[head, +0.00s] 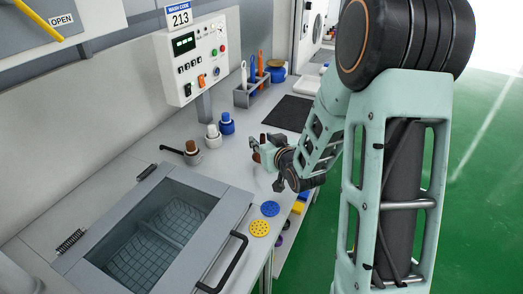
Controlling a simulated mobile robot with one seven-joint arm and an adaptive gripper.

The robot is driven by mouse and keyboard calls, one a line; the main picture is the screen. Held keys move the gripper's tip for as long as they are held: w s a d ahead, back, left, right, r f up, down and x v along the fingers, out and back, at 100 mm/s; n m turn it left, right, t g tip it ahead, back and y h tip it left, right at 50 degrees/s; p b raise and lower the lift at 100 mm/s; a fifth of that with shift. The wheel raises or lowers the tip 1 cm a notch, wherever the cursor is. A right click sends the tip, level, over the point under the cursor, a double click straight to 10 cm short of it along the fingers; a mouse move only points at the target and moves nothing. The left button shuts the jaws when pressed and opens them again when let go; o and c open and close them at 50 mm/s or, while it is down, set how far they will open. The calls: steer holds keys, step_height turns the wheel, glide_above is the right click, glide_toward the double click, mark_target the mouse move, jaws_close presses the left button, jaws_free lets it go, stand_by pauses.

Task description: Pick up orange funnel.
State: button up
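I cannot make out a clear orange funnel in the head view. A small brown-orange piece (256,157) shows on the counter just left of my gripper, partly hidden by it; I cannot tell its shape. My gripper (265,166) is above the counter's right part, near its front edge. Its dark fingertips appear spread apart, with nothing visibly held. Whether it touches the brown-orange piece cannot be told.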

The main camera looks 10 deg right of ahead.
jaws_close()
steer(key=shift+r, duration=0.15)
